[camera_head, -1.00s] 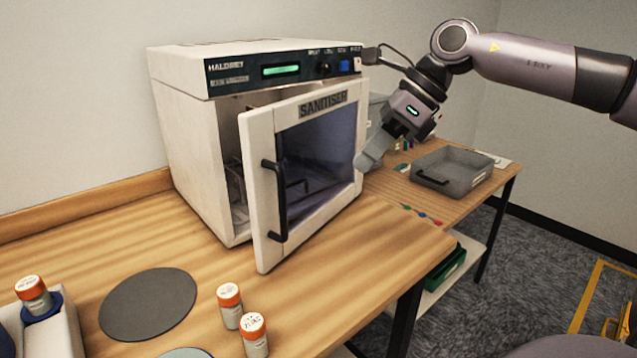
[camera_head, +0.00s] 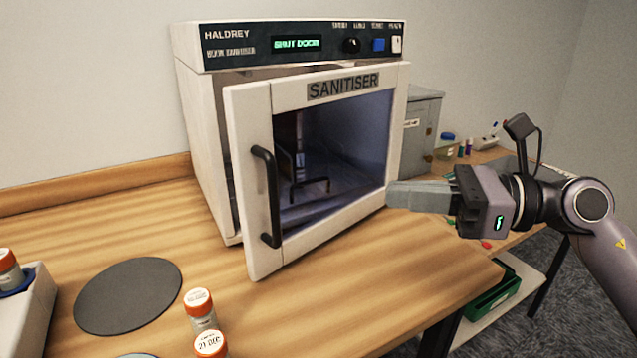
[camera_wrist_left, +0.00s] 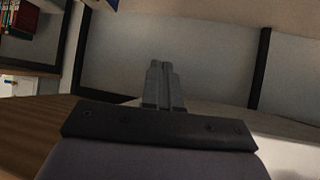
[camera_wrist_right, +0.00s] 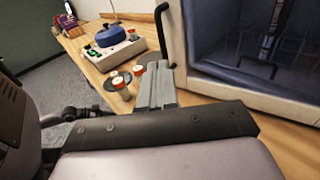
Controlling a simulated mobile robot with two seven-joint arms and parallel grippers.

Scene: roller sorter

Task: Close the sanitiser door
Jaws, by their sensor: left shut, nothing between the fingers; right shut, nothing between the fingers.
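The white sanitiser (camera_head: 205,130) stands on the wooden bench, and its display reads "SHUT DOOR". Its door (camera_head: 250,110) has a dark window and a black handle (camera_head: 268,195) on its left side. The door is partly open, its handle side swung out toward me with a gap at the left. My right gripper (camera_head: 390,194) is shut and empty, beside the door's right edge; I cannot tell if it touches. The right wrist view also shows the door (camera_wrist_right: 225,80) close to the right of the gripper. My left gripper (camera_wrist_left: 162,85) is shut and empty, seen only in the left wrist view.
Orange-capped jars (camera_head: 200,308) and a dark round mat (camera_head: 130,295) lie on the bench in front of the door. A white holder (camera_head: 35,310) is at the far left. A grey box (camera_head: 425,125) stands behind the sanitiser's right side, and a green tray (camera_head: 492,300) sits below.

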